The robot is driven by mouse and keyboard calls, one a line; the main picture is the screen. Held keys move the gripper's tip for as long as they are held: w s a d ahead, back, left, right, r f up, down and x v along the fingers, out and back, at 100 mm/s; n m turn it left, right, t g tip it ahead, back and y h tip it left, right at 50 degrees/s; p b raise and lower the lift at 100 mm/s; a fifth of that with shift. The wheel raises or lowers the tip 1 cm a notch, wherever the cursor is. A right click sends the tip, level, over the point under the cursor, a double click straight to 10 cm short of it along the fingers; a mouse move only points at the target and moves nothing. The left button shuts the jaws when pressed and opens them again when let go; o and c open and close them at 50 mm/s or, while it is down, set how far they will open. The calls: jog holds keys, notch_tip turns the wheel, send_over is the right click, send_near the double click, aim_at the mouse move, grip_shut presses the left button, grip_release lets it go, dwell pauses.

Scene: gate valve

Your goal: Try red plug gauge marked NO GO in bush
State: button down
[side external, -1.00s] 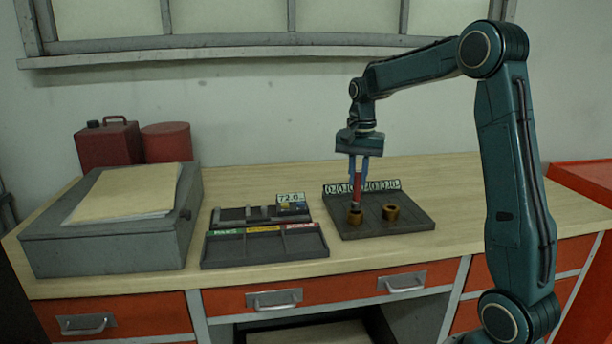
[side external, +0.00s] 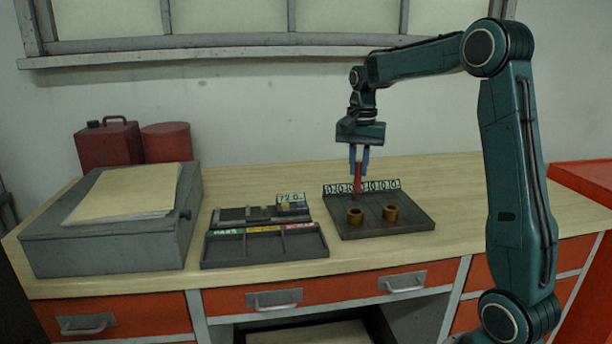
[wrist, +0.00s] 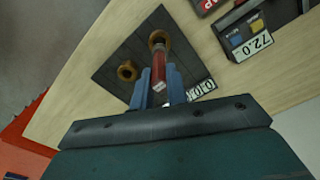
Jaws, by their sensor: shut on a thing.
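My gripper (side external: 359,160) is shut on the red plug gauge (side external: 358,180) and holds it upright above the dark plate (side external: 408,226). In the wrist view, the red gauge (wrist: 158,68) sits between my gripper's blue fingers (wrist: 158,86); its marking is not readable. Two brass bushes stand on the plate, a left bush (side external: 355,216) and a right bush (side external: 391,212). The gauge's lower end is above and slightly behind the left bush in the side view, apart from it. In the wrist view the gauge's far end overlaps one bush (wrist: 158,37); the other bush (wrist: 127,70) is clear.
A tray (side external: 264,250) with green, yellow and red labels lies left of the plate. Behind it is a dark holder (side external: 245,216) with a 72.0 display (side external: 291,198). A numbered strip (side external: 385,185) edges the plate's back. A grey box (side external: 110,240) stands at left.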

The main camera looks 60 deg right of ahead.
jog(key=shift+r, duration=1.55)
